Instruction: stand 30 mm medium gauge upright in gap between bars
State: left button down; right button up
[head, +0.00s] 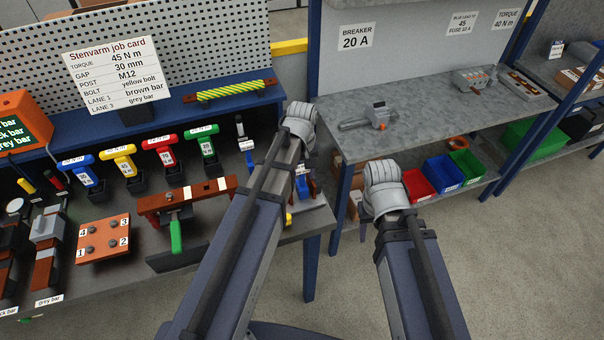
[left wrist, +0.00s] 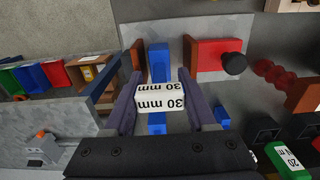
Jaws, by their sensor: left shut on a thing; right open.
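The gauge is blue with a white "30 mm" label (left wrist: 158,98) in the left wrist view. My left gripper (left wrist: 160,85) is shut on it, with one finger on each side. Beyond the fingertips, the blue part runs over a light grey plate (left wrist: 208,112) between two brown pieces, a left one (left wrist: 138,58) and a right one beside a red block (left wrist: 218,55). I cannot tell whether the gauge touches them. In the head view, my left arm covers most of this spot; a blue piece (head: 304,187) shows beside it. My right gripper is hidden behind its wrist.
A brown bar assembly (head: 160,201) with a green-handled tool (head: 175,237) lies left of my left arm. Several coloured torque tools stand behind it. A grey bench (head: 420,105) with a breaker stands right. Red, blue and green bins sit below it.

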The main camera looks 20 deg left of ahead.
dwell(0.4)
pick_arm(q)
jog(key=shift+c, duration=0.7)
grip_release()
notch_tip(320, 180, up, 8)
jog(key=p, duration=0.8)
jog(key=shift+f, duration=0.1)
jog(key=s+d+f+m+b, duration=0.4)
jog(key=s+d+m, duration=0.1)
jog(key=s, duration=0.2)
jog(key=s+d+f+m+y+b, duration=0.1)
jog(key=s+d+f+m+b, duration=0.3)
jog(key=s, duration=0.3)
jog(key=shift+s+d+f+m+b, duration=0.15)
jog(key=shift+d+f+m+b, duration=0.2)
jog(key=shift+d+m, duration=0.45)
